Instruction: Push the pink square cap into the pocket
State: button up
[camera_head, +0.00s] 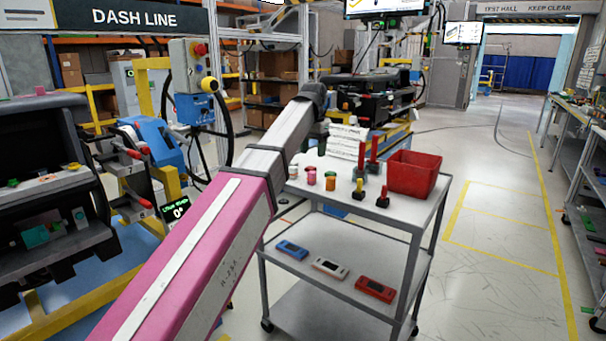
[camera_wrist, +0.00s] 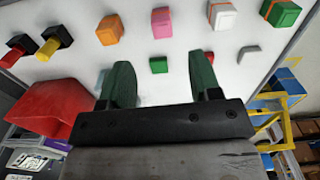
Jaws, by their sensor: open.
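The pink square cap (camera_wrist: 162,22) stands on the white cart top, between an orange cap and a white one. It also shows in the head view (camera_head: 311,177). My gripper (camera_wrist: 163,76) is open, with two dark green fingers over the cart top. The pink cap lies beyond the fingertips, roughly in line with the gap, and no finger touches it. A small green block (camera_wrist: 158,65) shows between the fingers. The dark dashboard module (camera_head: 40,130) stands at the left of the head view. I cannot tell which opening in it is the pocket.
The orange cap (camera_wrist: 110,30), white cap (camera_wrist: 222,15) and green cap (camera_wrist: 281,12) flank the pink one. A red bin (camera_head: 414,173) and red-and-black and yellow-and-black pieces stand on the cart (camera_head: 385,214). Coloured devices lie on its lower shelf. Floor right of the cart is clear.

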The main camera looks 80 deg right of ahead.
aim_at(312, 172)
jog(key=shift+s+d+r, duration=0.1)
jog(key=shift+s+d, duration=0.05)
jog(key=shift+f, duration=0.2)
jog(key=f, duration=1)
jog(key=shift+w+f, duration=0.15)
jog(key=shift+w, duration=0.1)
jog(key=c, duration=1)
